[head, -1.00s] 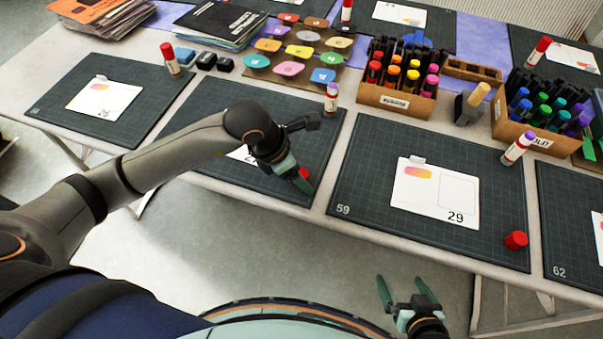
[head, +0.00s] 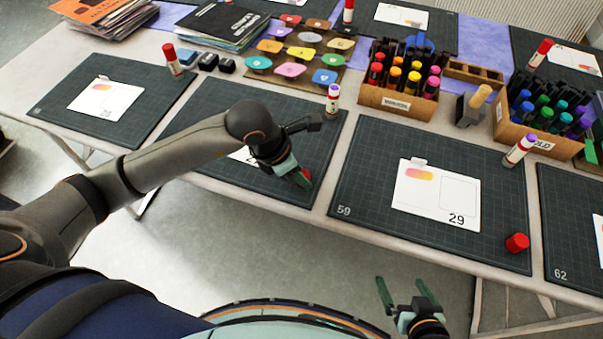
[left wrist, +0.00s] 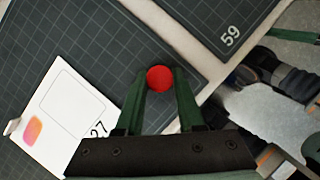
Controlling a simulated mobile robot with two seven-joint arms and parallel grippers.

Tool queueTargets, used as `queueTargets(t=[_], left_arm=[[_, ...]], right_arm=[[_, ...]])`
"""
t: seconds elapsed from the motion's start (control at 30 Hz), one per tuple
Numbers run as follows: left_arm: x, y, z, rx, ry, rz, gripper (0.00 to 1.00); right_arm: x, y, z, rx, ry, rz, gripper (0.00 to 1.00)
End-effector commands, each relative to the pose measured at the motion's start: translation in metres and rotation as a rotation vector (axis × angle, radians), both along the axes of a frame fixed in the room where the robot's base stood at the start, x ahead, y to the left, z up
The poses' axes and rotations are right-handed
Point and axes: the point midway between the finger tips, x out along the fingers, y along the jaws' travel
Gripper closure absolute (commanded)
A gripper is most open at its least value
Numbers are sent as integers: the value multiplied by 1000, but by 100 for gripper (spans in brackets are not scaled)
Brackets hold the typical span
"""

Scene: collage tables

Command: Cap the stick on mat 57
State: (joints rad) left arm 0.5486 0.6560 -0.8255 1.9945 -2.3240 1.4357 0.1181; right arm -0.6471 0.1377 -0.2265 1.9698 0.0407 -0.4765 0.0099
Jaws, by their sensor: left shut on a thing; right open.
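My left gripper (head: 300,178) is shut on a red cap (head: 307,173) at the near right part of the mat (head: 215,97) left of mat 59. In the left wrist view the red cap (left wrist: 160,78) sits between the green fingertips (left wrist: 160,84). A glue stick (head: 332,99) with a white body and purple tip stands upright and uncapped at that mat's far right corner. My arm hides that mat's number and most of its card; card 27 (left wrist: 70,105) shows in the left wrist view. My right gripper (head: 407,286) is open and empty, off the table's front edge.
Mat 59 (head: 375,145) holds card 29 (head: 440,192), another uncapped stick (head: 519,150) and a loose red cap (head: 517,243). A marker box (head: 397,100), stamp (head: 472,105) and tile board (head: 300,55) stand behind. A capped red stick (head: 171,60) stands on the left mat.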

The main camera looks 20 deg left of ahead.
Motion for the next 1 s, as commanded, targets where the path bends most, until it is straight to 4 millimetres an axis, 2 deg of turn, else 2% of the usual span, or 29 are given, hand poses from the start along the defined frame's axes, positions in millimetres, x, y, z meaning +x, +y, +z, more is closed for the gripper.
queueTargets(t=[0.17,0.37,0.47,0.63,0.8,0.87,1.0], left_arm=[[0,0,7,-1,-2,-1,100],[1,0,34,-1,-6,-2,100],[-16,5,52,1,-5,-3,100],[-50,16,96,2,-8,-3,100],[-91,28,109,3,-3,-2,100],[-95,29,120,0,7,3,100],[-99,30,123,-2,11,10,100]], right_arm=[[0,0,0,0,0,0,0],[0,0,-1,0,0,0,0],[0,0,1,0,0,0,0],[1,0,4,0,-4,-1,0],[0,-1,-1,-1,-3,-2,0],[0,-1,16,-3,1,-1,0],[-1,-6,42,-7,-8,-10,0]])
